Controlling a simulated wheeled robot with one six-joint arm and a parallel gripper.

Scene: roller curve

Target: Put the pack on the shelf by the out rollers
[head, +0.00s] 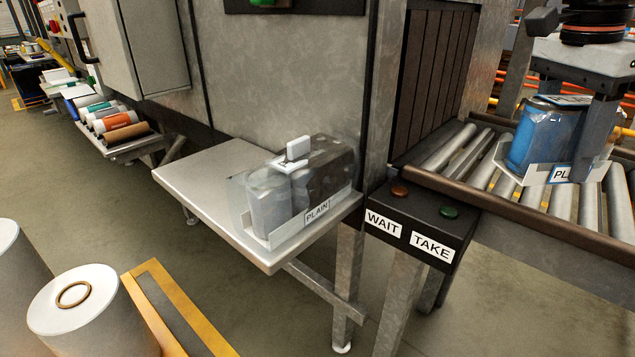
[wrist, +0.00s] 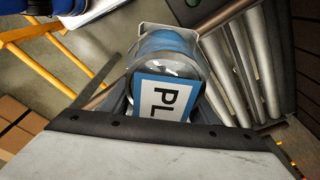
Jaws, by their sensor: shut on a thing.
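My gripper (head: 572,125) is at the right of the head view, shut on a blue wrapped pack (head: 532,138) with a white tray-like base and a label starting "PL". The pack is upright over the rollers (head: 478,152); I cannot tell whether its base touches them. In the wrist view the pack (wrist: 168,48) shows between the fingers, its blue-edged label facing the camera. The metal shelf (head: 195,180) stands left of the rollers. A clear and grey pack (head: 272,205) labelled "PLAIN" sits on the shelf's right part. The shelf's left part is bare.
A black box (head: 420,222) marked "WAIT" and "TAKE", with an orange-brown and a green button or lamp, stands between shelf and rollers. A brown rail (head: 515,213) edges the rollers. Dark strips (head: 436,75) hang in an opening behind. White cylinders (head: 92,310) stand front left.

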